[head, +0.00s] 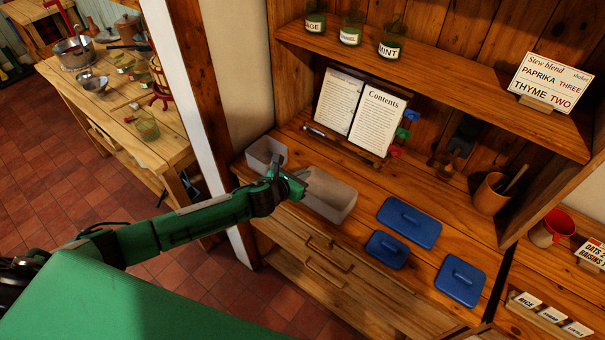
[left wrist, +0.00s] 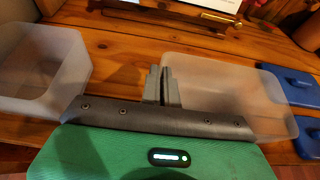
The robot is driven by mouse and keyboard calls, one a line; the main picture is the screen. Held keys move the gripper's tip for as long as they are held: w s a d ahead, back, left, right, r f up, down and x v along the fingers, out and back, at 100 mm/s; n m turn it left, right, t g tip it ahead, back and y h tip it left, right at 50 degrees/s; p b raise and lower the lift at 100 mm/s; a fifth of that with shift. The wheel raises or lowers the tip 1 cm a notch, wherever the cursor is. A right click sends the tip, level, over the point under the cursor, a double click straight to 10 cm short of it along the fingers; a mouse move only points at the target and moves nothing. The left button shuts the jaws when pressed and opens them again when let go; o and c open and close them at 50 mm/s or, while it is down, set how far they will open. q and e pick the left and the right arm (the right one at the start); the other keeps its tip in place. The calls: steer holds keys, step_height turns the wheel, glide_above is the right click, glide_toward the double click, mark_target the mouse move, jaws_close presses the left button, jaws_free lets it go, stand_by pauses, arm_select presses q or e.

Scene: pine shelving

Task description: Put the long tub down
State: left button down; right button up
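The long tub (head: 328,206) is a pale, translucent open box at the counter's front, left of the blue lids. My left gripper (head: 298,184) reaches in from the left to the tub's left end. In the left wrist view its two grey fingers (left wrist: 164,87) are close together at the left end wall of the long tub (left wrist: 235,108), and they look shut on that wall. The tub looks level and very near the counter; I cannot tell whether its base touches. My right gripper is in neither view.
A smaller pale tub (head: 264,156) stands to the left on the counter (head: 455,215). Blue lids (head: 409,222) (head: 387,249) (head: 460,281) lie to the right. An open book (head: 360,112) leans behind. A brown pot (head: 490,195) stands at the right.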

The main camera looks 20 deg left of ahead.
arm_select(q)
steer(key=shift+f, duration=0.2)
steer(key=c, duration=1.7)
jaws_free()
steer(key=shift+r, duration=0.1)
steer(key=shift+s+r, duration=0.1)
steer(key=shift+r, duration=0.05)
steer(key=b+v, duration=0.2)
steer(key=v, duration=0.9)
steer(key=shift+s+a+r+b, duration=0.15)
steer(key=shift+s+b, duration=0.2)
steer(key=shift+b, duration=0.05)
